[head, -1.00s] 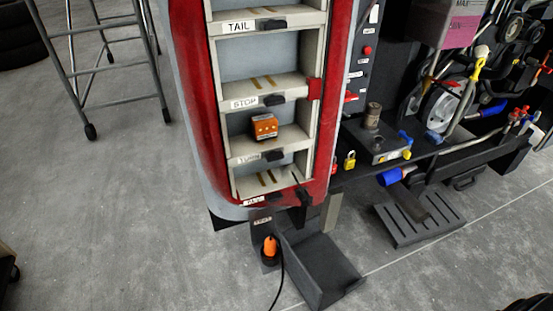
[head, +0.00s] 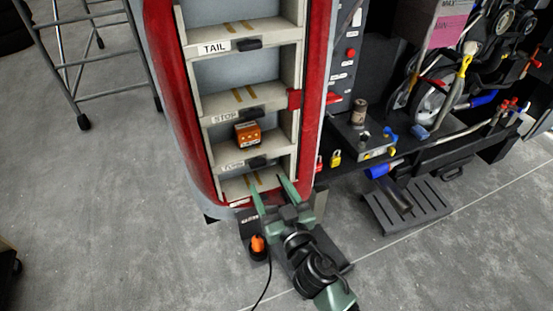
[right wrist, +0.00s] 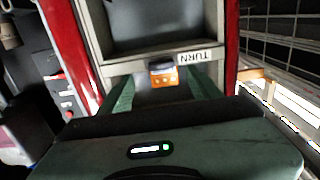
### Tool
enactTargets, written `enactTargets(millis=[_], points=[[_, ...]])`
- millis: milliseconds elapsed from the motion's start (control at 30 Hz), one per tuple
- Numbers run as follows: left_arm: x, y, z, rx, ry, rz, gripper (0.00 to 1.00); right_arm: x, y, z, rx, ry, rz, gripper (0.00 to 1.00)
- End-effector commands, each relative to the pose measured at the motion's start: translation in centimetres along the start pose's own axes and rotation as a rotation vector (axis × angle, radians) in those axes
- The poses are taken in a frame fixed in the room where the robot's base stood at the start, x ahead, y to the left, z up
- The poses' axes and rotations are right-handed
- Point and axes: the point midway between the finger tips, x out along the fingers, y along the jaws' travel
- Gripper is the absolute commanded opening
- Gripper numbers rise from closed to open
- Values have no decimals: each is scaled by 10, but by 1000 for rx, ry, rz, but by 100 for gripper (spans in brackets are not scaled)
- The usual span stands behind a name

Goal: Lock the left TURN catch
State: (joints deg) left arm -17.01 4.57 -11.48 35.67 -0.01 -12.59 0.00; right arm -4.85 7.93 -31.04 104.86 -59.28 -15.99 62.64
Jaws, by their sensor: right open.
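The rack's TURN shelf shows in the head view with its label (head: 231,167) on the front edge. A small black catch (head: 257,162) sits on that edge, right of the label. An orange box (head: 247,133) stands in the compartment above it. My right gripper (head: 272,188) is open in front of the lowest compartment, below the TURN edge, with nothing between its fingers. In the right wrist view the TURN label (right wrist: 197,57) appears upside down. The catch (right wrist: 162,66) and the orange box (right wrist: 164,79) appear between the gripper's open fingers (right wrist: 164,88). My left gripper is out of view.
Red side walls (head: 310,110) frame the rack. TAIL and STOP shelves (head: 225,115) with similar black catches lie above. An orange plug (head: 258,244) with a cable is below. A dark bench (head: 385,165) with a yellow padlock (head: 335,157) stands right.

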Motion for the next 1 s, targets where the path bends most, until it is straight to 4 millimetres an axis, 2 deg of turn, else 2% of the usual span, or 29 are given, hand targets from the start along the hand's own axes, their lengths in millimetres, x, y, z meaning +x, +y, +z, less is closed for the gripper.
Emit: enactTargets(millis=[33, 133, 500, 667, 900, 933, 1000], points=[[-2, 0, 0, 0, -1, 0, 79, 2, -1, -7, 2, 11, -2, 64], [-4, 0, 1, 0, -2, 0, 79, 11, -2, -10, 3, 17, -3, 64], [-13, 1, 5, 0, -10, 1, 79, 67, -2, -8, 3, 13, -2, 64], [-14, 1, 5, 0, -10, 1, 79, 77, -1, -8, 3, 13, -2, 64], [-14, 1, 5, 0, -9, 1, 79, 78, -2, -7, 4, 12, -2, 64], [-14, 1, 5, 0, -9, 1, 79, 78, -1, -7, 4, 12, -2, 61], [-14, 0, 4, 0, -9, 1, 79, 78, -1, -7, 4, 12, -2, 41]])
